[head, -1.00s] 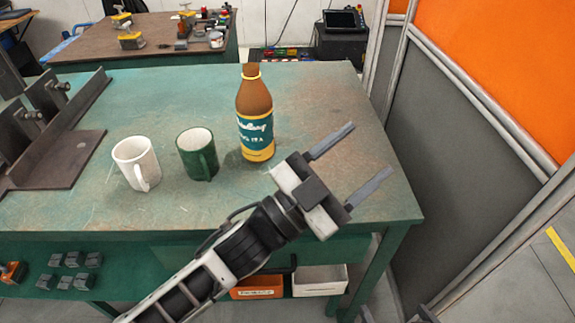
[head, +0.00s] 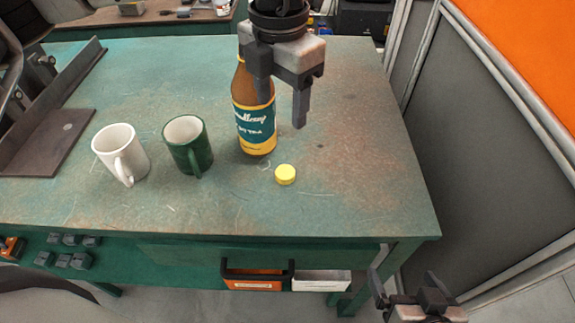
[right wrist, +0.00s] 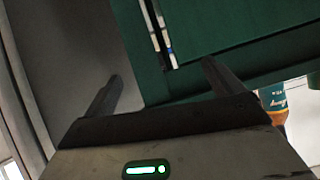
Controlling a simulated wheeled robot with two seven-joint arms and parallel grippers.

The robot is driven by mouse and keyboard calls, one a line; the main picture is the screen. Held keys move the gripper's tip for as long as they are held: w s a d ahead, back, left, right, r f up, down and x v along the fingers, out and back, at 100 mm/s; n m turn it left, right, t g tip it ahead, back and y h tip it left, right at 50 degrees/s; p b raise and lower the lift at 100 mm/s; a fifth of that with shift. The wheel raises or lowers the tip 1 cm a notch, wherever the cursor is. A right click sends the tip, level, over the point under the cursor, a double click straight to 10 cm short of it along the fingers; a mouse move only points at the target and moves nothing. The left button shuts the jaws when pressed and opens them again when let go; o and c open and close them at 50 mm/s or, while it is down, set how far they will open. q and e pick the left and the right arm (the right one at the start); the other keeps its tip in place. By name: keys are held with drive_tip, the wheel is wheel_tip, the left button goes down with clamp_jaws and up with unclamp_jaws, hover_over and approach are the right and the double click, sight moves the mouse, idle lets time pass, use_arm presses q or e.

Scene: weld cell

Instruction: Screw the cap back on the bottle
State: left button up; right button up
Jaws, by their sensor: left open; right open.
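A brown bottle (head: 253,125) with a teal and yellow label stands upright on the green table. Its mouth is hidden behind my left gripper. A yellow cap (head: 285,174) lies on the table just right of and nearer than the bottle's base. My left gripper (head: 282,112) points down, open, with one finger in front of the bottle's right shoulder and the other to its right. It is above and behind the cap. My right gripper (head: 405,288) is open and empty, low beyond the table's front right corner. Part of the bottle shows in the right wrist view (right wrist: 275,100).
A green mug (head: 188,148) and a white mug (head: 120,155) stand left of the bottle. A dark steel angle fixture (head: 45,135) sits at the table's left. The table's right part is clear. A grey and orange partition (head: 500,120) stands to the right.

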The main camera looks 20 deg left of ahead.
use_arm(q)
hover_over(285, 172)
drive_tip(key=f, duration=1)
drive_tip(key=shift+s+a+f, duration=0.1)
drive_tip(key=shift+a, duration=0.15)
drive_tip(key=shift+f, duration=0.25)
drive_tip(key=f+p, duration=0.1)
drive_tip(key=f, duration=0.4)
drive_tip(key=shift+d+f, duration=0.1)
drive_tip(key=shift+d, duration=0.1)
drive_tip(key=c, duration=1.1)
